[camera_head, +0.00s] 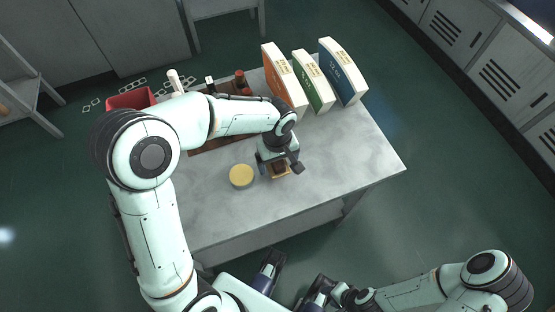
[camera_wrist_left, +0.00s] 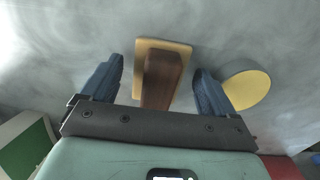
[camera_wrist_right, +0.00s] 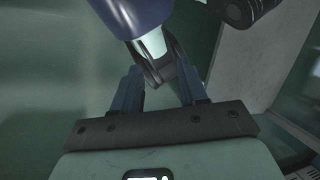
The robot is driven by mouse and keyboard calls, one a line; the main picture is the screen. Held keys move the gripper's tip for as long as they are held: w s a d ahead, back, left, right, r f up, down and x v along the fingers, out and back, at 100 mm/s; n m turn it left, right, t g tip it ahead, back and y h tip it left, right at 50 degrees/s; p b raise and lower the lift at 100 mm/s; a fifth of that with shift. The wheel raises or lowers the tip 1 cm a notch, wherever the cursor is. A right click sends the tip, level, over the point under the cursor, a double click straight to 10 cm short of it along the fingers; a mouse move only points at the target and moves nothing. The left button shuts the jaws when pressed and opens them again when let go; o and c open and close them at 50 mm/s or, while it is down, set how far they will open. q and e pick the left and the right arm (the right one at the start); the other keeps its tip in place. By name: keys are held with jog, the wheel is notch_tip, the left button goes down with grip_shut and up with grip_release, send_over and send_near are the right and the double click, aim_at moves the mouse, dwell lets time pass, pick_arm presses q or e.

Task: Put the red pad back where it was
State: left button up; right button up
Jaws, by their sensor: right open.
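I cannot make out a clearly red pad. A tan rectangular plate with a brown block on it (camera_wrist_left: 163,75) lies on the table, also in the head view (camera_head: 280,170). My left gripper (camera_wrist_left: 158,70) is over it, open, one finger on each side of the brown block with gaps between. In the head view my left gripper (camera_head: 279,165) partly hides the block. A round yellow-topped disc (camera_head: 241,175) sits just left of it, and shows right of the fingers in the left wrist view (camera_wrist_left: 246,92). My right gripper (camera_wrist_right: 160,82) is open, low and away from the table.
A red bin (camera_head: 131,98) stands at the table's back left. Several bottles, one dark red (camera_head: 241,80), stand at the back edge. Orange (camera_head: 283,80), green (camera_head: 313,82) and blue (camera_head: 343,72) binders stand back right. The table's (camera_head: 345,150) right and front are clear.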

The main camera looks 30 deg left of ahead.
pick_arm(q)
jog(key=shift+r, duration=0.5)
notch_tip(320, 180, up, 11)
jog(key=p, duration=0.2)
jog(key=shift+r, duration=0.2)
